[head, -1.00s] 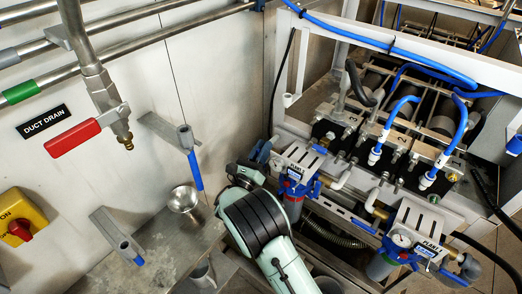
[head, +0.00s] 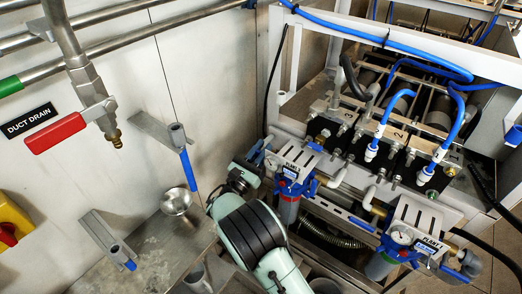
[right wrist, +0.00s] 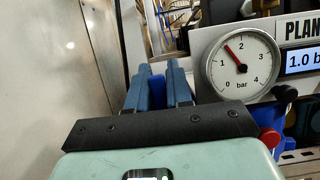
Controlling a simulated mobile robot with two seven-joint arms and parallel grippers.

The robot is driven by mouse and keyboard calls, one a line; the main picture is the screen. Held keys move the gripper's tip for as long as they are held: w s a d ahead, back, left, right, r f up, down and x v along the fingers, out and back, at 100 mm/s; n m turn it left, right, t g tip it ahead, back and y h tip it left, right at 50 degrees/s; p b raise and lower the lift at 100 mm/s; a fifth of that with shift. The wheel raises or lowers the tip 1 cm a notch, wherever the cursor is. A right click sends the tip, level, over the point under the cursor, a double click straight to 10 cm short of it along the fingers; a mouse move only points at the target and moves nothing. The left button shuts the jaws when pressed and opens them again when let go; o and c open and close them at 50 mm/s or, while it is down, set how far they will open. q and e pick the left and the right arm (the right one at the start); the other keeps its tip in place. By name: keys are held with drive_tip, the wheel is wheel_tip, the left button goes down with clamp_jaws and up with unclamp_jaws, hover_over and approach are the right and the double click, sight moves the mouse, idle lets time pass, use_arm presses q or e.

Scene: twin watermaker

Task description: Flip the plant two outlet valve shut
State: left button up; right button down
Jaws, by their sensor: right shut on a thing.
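My right gripper (head: 257,154) is at the left side of the left plant unit (head: 300,157), whose plate number is too small to read. In the right wrist view the gripper's two blue-grey fingers (right wrist: 159,88) are shut on a blue handle (right wrist: 158,85), part of which shows between them. I take this handle to be the outlet valve's lever. The rest of the valve is hidden behind the fingers, so its angle is unclear. My left gripper is not in view.
A second plant unit (head: 417,226) with a gauge stands to the right. A duct drain valve with a red handle (head: 55,133) is on the wall at left. A metal cup (head: 176,201) and a blue-handled lever (head: 188,168) are left of my arm. Blue hoses (head: 395,112) run above the pumps.

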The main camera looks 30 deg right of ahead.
drive_tip(key=shift+f, duration=0.1)
drive_tip(key=c, duration=1.1)
unclamp_jaws()
